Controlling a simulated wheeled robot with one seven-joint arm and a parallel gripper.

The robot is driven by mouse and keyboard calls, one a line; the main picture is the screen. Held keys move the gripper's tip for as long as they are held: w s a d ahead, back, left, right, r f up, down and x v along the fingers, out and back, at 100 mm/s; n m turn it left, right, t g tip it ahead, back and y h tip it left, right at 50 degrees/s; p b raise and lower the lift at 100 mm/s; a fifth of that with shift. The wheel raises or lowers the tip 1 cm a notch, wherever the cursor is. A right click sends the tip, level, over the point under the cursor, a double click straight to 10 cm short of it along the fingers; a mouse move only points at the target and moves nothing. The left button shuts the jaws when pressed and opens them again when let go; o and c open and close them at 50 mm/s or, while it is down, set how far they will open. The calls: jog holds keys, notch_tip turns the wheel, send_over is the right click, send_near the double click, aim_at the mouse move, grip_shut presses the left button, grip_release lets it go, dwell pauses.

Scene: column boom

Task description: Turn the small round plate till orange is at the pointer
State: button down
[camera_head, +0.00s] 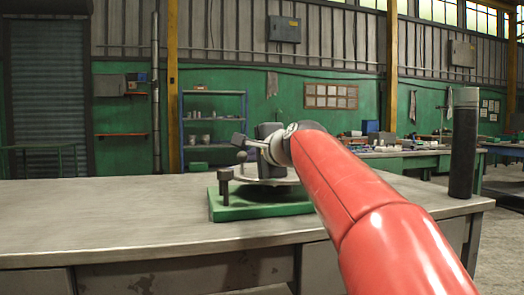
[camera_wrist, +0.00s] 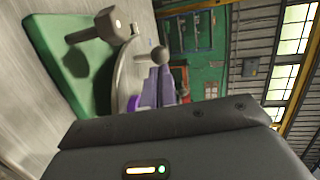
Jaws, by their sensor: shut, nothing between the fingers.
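The small round plate (camera_head: 284,183) lies flat on a green base (camera_head: 222,211) on the table. No orange shows in either view. A dark post with a block-shaped head (camera_head: 225,186), seemingly the pointer, stands at the base's left front; it also shows in the wrist view (camera_wrist: 101,28). A round-headed knob (camera_wrist: 160,55) rises from the plate. My gripper (camera_wrist: 160,72) is shut and empty close by the knob; I cannot tell if they touch.
The grey table (camera_head: 110,215) is bare to the left of the base. A tall dark cylinder (camera_head: 464,150) stands at the table's right end. Shelves (camera_head: 213,120) and another workbench (camera_head: 405,158) are well behind.

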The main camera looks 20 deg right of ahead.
aim_at(244, 156)
jog(key=shift+x, duration=1.85)
